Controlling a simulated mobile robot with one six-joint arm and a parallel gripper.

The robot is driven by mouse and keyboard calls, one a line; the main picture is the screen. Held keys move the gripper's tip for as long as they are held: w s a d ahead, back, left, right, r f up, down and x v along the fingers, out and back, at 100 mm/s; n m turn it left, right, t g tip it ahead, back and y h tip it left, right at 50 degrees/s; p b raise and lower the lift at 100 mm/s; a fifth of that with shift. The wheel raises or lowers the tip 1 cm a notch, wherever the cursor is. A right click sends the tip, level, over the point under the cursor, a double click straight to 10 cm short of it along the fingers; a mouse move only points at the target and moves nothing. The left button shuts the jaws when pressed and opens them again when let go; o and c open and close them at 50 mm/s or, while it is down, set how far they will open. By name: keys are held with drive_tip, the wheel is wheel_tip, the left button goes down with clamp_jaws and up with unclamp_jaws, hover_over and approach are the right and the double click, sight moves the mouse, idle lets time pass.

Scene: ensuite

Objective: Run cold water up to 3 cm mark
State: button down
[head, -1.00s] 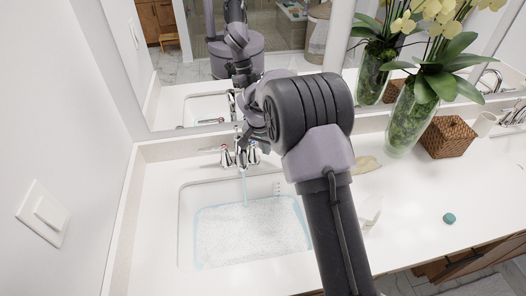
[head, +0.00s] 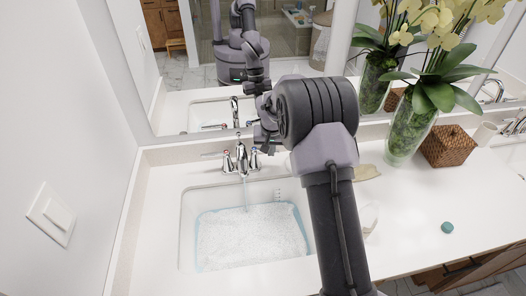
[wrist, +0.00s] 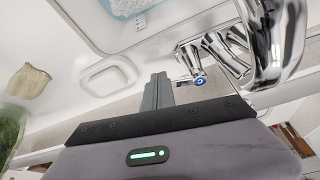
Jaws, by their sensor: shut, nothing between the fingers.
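The sink basin (head: 187,225) holds water (head: 250,235) with a white, speckled surface. A thin stream (head: 245,195) falls from the chrome faucet (head: 241,155) into it. A red-marked handle (head: 226,158) is on the left of the spout and a blue-marked handle (head: 254,159) on the right. A small marked scale (head: 278,195) stands at the basin's back wall; its marks are too small to read. It also shows in the wrist view (wrist: 141,20). My gripper (wrist: 158,88) is shut and empty, beside and apart from the blue-marked handle (wrist: 199,79).
A mirror stands behind the counter. A glass vase (head: 408,130) with orchids and a wicker box (head: 448,146) are at the back right. A teal round object (head: 447,227) lies on the open counter (head: 410,200). A wall with a switch (head: 50,214) bounds the left.

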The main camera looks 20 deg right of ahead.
drive_tip(key=shift+w+d, duration=0.5)
drive_tip(key=shift+w, duration=0.1)
idle(0.4)
